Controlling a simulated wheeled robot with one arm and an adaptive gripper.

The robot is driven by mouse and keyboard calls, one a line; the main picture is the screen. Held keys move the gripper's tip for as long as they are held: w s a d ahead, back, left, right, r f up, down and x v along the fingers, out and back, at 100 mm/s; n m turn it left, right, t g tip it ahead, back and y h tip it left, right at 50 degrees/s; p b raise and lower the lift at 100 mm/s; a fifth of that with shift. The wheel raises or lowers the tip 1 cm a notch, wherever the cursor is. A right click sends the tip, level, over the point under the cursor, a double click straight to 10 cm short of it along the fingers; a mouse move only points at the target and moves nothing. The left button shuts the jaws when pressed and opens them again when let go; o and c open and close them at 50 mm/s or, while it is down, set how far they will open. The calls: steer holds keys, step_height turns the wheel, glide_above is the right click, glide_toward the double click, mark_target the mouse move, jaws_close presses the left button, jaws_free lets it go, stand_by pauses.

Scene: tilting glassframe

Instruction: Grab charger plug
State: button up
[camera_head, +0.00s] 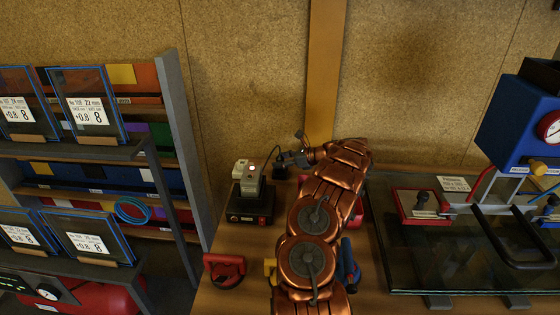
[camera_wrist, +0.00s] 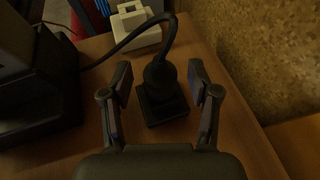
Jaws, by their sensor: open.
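The charger plug (camera_wrist: 160,72) is black, with a black cord curving off its top to the left. It stands upright in or on a small square black base (camera_wrist: 165,108) on the wooden bench. In the head view the plug (camera_head: 280,156) and base show as a small dark shape by the back wall. My gripper (camera_wrist: 160,84) is open, with one finger on each side of the plug in the wrist view. Gaps show between the fingers and the plug. In the head view my gripper (camera_head: 298,155) is at the plug's right, partly hidden by my arm.
A black charger box (camera_head: 250,216) with a pale battery-like block (camera_head: 246,180) stands left of the plug. A pale block (camera_wrist: 138,30) lies beyond the plug. A red-handled tool (camera_head: 224,270) lies at the front left. A glass pane (camera_head: 430,260) lies at right.

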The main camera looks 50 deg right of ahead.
steer(key=shift+w+f, duration=0.1)
jaws_close()
stand_by(0.5)
steer(key=shift+r, duration=0.2)
